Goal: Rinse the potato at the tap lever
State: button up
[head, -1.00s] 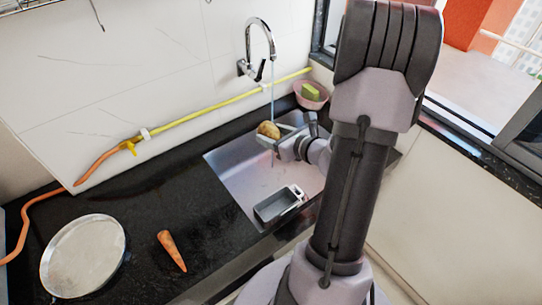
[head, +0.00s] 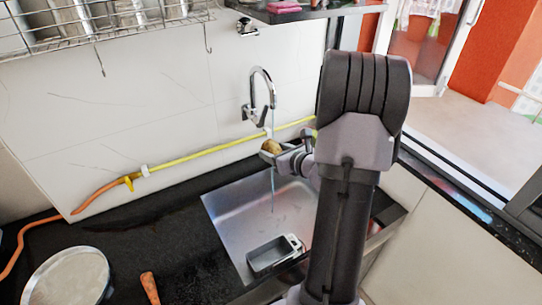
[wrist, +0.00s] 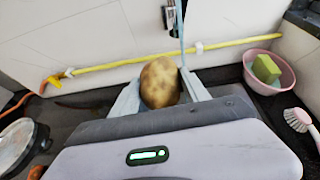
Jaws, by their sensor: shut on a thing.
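The brown potato (head: 271,147) is held up above the sink (head: 222,212), under the tap (head: 263,85). My gripper (wrist: 160,92) is shut on the potato (wrist: 160,82), one finger on each side. The tap's dark lever (head: 263,116) is below its spout, near the wall; in the wrist view the lever (wrist: 169,17) is beyond the potato. A thin water stream (head: 273,188) runs down from the spout. In the wrist view the stream (wrist: 182,38) passes by the potato's right edge; I cannot tell whether it touches it.
A grey container (head: 268,255) sits in the sink. A yellow hose (head: 205,156) runs along the wall. A pink bowl (wrist: 284,84) with a green sponge (wrist: 266,68) and a brush (wrist: 300,122) are at right.

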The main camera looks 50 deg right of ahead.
jog(key=w+d+f, duration=0.1)
jog(key=w+d, duration=0.1)
jog(key=d, duration=0.3)
jog(key=shift+w+d, duration=0.3)
jog(key=shift+f, duration=0.1)
jog(key=shift+s, duration=0.1)
jog(key=shift+s+d, duration=0.25)
jog(key=shift+s, duration=0.2)
jog(key=shift+w, duration=0.15)
jog(key=shift+w+a, duration=0.25)
jog(key=shift+w, duration=0.15)
jog(key=shift+s, duration=0.1)
jog(key=shift+s+d, duration=0.25)
jog(key=shift+s, duration=0.2)
